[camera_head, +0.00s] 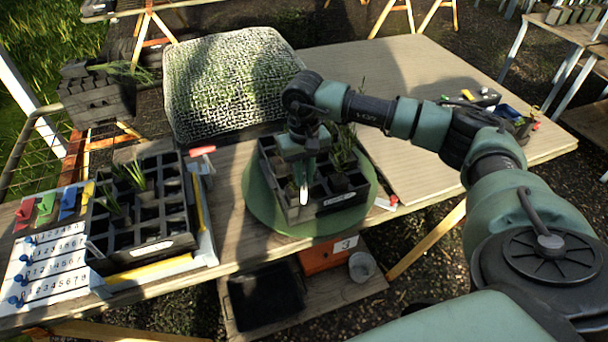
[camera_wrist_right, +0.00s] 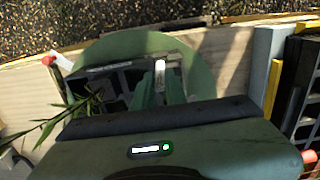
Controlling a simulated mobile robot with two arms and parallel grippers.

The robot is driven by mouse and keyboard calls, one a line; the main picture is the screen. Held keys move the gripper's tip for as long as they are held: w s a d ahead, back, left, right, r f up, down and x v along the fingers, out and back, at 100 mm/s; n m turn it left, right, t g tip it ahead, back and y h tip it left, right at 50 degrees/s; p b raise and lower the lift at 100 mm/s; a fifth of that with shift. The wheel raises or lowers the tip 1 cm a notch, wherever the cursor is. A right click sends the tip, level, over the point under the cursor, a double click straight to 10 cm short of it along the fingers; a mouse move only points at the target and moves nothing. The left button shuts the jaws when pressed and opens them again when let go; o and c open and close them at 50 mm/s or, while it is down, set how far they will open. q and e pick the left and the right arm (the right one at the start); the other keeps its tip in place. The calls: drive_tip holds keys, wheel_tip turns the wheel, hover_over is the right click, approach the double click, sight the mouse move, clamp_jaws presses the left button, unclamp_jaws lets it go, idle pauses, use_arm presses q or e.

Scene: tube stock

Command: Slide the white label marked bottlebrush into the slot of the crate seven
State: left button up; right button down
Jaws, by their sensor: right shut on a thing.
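My right gripper (camera_head: 302,172) is shut on a small white label (camera_head: 303,194), which hangs upright below the fingers. The label also shows in the right wrist view (camera_wrist_right: 160,67), between the green fingertips (camera_wrist_right: 160,88). Its writing cannot be read. The label is at the near side of a dark crate (camera_head: 296,215) standing on a round green turntable (camera_head: 262,215); I cannot tell whether it touches the crate or is in a slot. A white strip (camera_head: 340,199) shows on the crate's near face; no seven is readable. My left gripper is out of view.
Another dark crate (camera_head: 155,248) with seedlings stands on the left beside a numbered white board (camera_head: 45,262) and coloured tags. Plants (camera_head: 343,150) rise from the turntable crate's right side. A mesh-topped tray (camera_head: 230,80) is behind. The right tabletop (camera_head: 420,70) is mostly clear.

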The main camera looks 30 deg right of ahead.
drive_tip(key=shift+f+b, duration=2.25)
drive_tip(key=shift+f, duration=0.5)
drive_tip(key=shift+f+b, duration=0.25)
drive_tip(key=shift+b, duration=0.15)
drive_tip(key=c, duration=1.4)
unclamp_jaws()
drive_tip(key=shift+o, duration=0.2)
drive_tip(key=shift+r, duration=0.15)
wheel_tip(320, 180, up, 8)
drive_tip(key=b, duration=0.1)
drive_tip(key=shift+f+b, duration=0.2)
drive_tip(key=shift+b, duration=0.15)
